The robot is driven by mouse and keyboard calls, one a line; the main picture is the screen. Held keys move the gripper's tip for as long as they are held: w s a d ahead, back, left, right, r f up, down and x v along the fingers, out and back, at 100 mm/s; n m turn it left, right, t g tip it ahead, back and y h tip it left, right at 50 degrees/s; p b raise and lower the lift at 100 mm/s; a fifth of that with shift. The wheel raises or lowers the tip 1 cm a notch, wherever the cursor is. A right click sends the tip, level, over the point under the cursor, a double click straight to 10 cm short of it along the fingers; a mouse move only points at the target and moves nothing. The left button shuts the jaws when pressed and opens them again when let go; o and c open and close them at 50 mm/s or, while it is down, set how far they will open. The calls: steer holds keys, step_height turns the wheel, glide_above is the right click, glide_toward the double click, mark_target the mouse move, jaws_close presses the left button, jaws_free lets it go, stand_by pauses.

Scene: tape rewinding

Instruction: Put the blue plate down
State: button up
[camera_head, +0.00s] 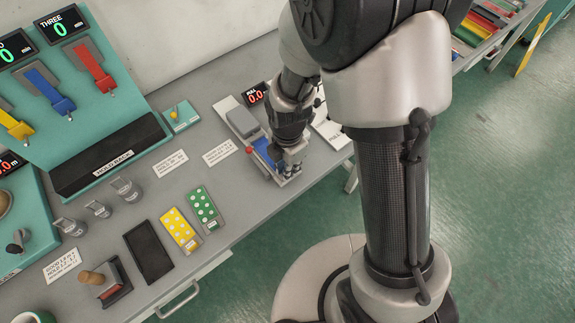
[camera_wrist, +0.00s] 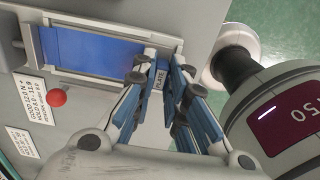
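The blue plate (camera_wrist: 92,46) lies flat within a grey frame on the bench fixture in the wrist view. It is also partly visible in the head view (camera_head: 263,154), beside my wrist. A grey tab with the label "PLATE" (camera_wrist: 160,78) is at its right end. My gripper (camera_wrist: 163,66) has one finger on each side of this tab and appears shut on it. In the head view my gripper (camera_head: 290,163) is low over the fixture, and my wrist hides much of it. I cannot tell whether the plate touches the surface under it.
A red knob (camera_wrist: 56,98) is beside the frame. A display reading 0.0 (camera_head: 256,95) stands behind the fixture. Yellow (camera_head: 180,229) and green (camera_head: 203,208) dotted cards and a black pad (camera_head: 148,250) lie to the left. The bench's front edge is close.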

steer(key=o, duration=0.5)
steer(key=shift+c, duration=0.2)
steer(key=s+d+r+m+t+p, duration=0.1)
steer(key=d+r+m+p, duration=0.15)
steer(key=r, duration=0.75)
steer(key=d+r+m+p, duration=0.1)
steer(key=r+m+p, duration=0.15)
steer(key=r, duration=0.75)
steer(key=s+d+r+m+t, duration=0.1)
steer(key=s+d+r+m, duration=0.2)
steer(key=m, duration=0.7)
steer(key=s+d+r+m+t, duration=0.2)
steer(key=s+d+r+m, duration=0.2)
steer(key=s+r+m, duration=0.4)
steer(key=shift+s+d+r+m+t, duration=0.2)
steer(key=shift+s+m+t, duration=0.1)
steer(key=shift+s+m, duration=0.55)
steer(key=shift+w, duration=0.1)
steer(key=shift+f+b, duration=0.1)
steer(key=shift+b, duration=0.25)
